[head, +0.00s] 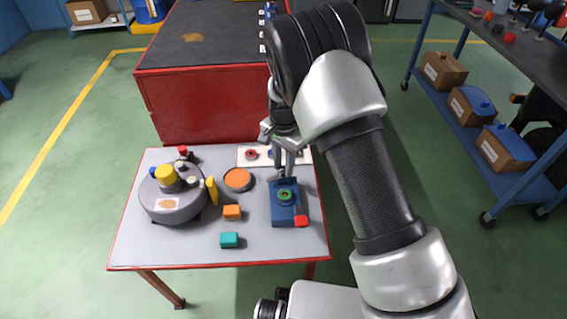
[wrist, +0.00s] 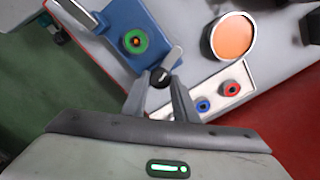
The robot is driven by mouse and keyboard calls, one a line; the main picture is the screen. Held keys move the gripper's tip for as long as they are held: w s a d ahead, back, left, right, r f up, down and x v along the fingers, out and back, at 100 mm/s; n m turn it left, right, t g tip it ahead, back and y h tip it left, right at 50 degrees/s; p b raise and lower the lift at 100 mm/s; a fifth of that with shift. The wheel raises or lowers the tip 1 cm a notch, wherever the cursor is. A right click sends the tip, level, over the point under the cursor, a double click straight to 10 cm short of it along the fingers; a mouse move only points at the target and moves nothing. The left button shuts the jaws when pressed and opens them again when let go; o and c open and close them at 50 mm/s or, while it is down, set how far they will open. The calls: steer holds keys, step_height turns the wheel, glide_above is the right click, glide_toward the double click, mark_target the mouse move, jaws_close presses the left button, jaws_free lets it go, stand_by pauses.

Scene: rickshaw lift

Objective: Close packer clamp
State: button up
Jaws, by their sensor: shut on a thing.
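The packer clamp (head: 279,213) is a blue block on the grey table, with a green ring (head: 285,195) on its top. In the wrist view the blue block (wrist: 122,22) and its green ring (wrist: 135,42) lie beyond my fingers. A thin pale lever (wrist: 173,59) runs beside the block down to a black knob (wrist: 160,77). My gripper (head: 287,172) is at the far side of the block. In the wrist view my gripper (wrist: 160,86) is shut on the black knob, with a fingertip on each side. The lever's joint is not clear.
A white panel (wrist: 207,93) with red and blue rings lies close to my fingers. An orange disc (head: 237,178), an orange block (head: 232,212), a teal block (head: 229,240) and a grey round machine (head: 172,205) share the table. A red cabinet (head: 200,105) stands behind.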

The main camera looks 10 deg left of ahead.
mark_target(283, 169)
steer(key=n, duration=0.7)
steer(key=shift+p, duration=0.4)
steer(key=n, duration=0.6)
steer(key=shift+a+n, duration=0.1)
steer(key=shift+n, duration=0.3)
steer(key=o, duration=1.1)
steer(key=shift+c, duration=0.2)
step_height(283, 169, up, 17)
steer(key=p, duration=0.3)
steer(key=shift+r+p, duration=0.2)
steer(key=shift+p, duration=0.2)
